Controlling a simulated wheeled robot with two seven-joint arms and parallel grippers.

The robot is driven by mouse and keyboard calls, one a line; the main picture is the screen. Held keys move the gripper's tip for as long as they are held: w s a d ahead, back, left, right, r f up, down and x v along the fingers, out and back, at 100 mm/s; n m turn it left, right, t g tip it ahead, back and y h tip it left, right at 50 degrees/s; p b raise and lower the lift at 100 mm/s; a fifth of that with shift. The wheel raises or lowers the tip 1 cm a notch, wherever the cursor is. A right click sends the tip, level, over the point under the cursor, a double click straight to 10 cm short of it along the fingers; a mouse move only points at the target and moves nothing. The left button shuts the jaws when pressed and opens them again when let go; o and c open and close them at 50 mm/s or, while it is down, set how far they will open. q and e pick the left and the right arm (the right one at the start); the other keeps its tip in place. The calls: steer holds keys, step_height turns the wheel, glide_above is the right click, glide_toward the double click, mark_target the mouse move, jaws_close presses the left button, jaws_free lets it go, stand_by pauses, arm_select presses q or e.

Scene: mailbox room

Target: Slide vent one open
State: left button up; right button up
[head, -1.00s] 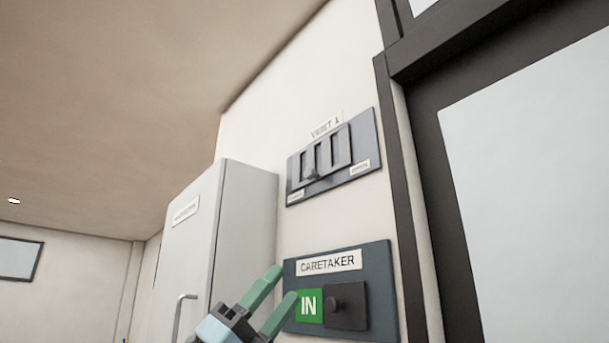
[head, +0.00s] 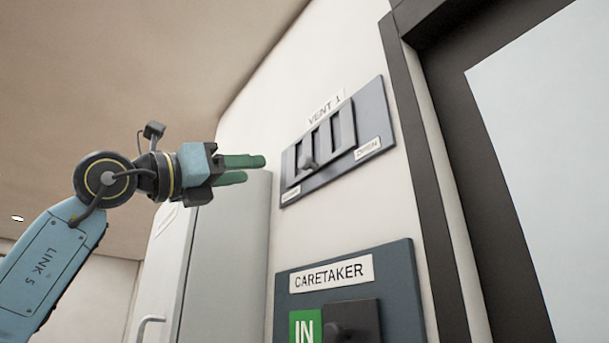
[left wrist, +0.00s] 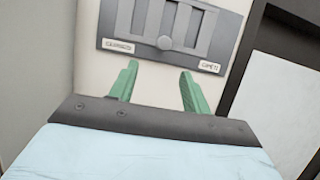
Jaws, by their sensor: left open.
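The vent labelled VENT 1 (head: 340,140) is a grey plate with a slotted slider on the wall, with an OPEN label at its right end and another label at its left end. Its small round knob (head: 308,163) sits low, left of the plate's middle; the knob also shows in the left wrist view (left wrist: 165,43). My left gripper (head: 256,169) is open and empty, with green fingers pointing right toward the vent, short of the knob. In the left wrist view its fingers (left wrist: 157,82) sit below the plate, apart from the knob. My right gripper is not in view.
Below the vent is a CARETAKER panel (head: 405,270) with a green IN sign and a dark knob block. A pale cabinet (head: 225,260) stands to the left. A dark door frame (head: 425,150) is on the right.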

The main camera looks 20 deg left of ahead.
mark_target(301, 163)
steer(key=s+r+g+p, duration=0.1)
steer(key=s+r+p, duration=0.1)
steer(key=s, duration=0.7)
arm_select(q)
steer(key=x, duration=0.2)
steer(key=p+x, duration=0.1)
steer(key=x, duration=0.2)
steer(key=p+x, duration=0.1)
steer(key=x, duration=0.2)
steer(key=shift+s+d+r, duration=0.15)
steer(key=shift+d+r, duration=0.15)
steer(key=shift+r, duration=0.05)
steer(key=shift+p+x, duration=0.6)
steer(key=shift+x, duration=0.5)
steer(key=shift+w+d+r, duration=0.15)
steer(key=shift+w+d, duration=0.05)
steer(key=shift+d, duration=0.05)
steer(key=shift+w+d, duration=0.15)
steer(key=shift+w, duration=0.25)
steer(key=c, duration=0.5)
jaws_close()
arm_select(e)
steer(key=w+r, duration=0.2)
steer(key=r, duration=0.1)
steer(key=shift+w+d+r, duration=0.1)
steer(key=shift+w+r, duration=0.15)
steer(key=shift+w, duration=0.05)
